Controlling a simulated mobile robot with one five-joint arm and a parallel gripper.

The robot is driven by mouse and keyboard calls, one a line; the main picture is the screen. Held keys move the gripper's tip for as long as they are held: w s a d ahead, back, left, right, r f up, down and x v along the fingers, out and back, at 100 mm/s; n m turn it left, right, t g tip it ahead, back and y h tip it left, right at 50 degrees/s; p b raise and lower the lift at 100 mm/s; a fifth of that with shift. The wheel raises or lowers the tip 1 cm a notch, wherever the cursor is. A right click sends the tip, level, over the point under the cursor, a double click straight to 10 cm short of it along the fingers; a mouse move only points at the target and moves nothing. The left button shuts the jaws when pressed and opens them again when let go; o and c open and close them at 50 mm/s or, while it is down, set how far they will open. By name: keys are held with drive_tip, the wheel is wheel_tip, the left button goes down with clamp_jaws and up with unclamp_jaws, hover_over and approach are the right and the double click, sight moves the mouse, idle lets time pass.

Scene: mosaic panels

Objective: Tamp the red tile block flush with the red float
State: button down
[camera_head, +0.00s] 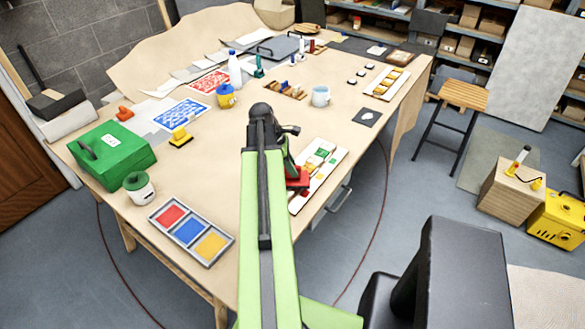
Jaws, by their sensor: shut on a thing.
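My gripper (290,163) is at the end of my green arm, over the near left edge of a white mosaic panel (338,155). It is shut on the red float (298,179), which is low over the panel's near part. My arm hides the left part of the float and much of the grip. Whether the float touches the panel or a tile cannot be told. The panel carries green, yellow, white and red tile blocks. Small red patches show close to the float, but I cannot tell which is the red tile block or how high it stands.
A tray of red, blue and yellow squares (169,211) lies at the near left. A green box (111,150), a round pot (139,187), a yellow float (180,137) and an orange float (124,113) stand left. A white mug (321,96) and another panel (378,80) are farther back.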

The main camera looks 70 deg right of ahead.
drive_tip(key=shift+a+f+b, duration=0.1)
drive_tip(key=shift+f+b, duration=0.65)
drive_tip(key=shift+b, duration=0.05)
idle(1.5)
wheel_tip(320, 180, up, 7)
drive_tip(key=p, duration=0.7)
drive_tip(key=shift+r, duration=0.1)
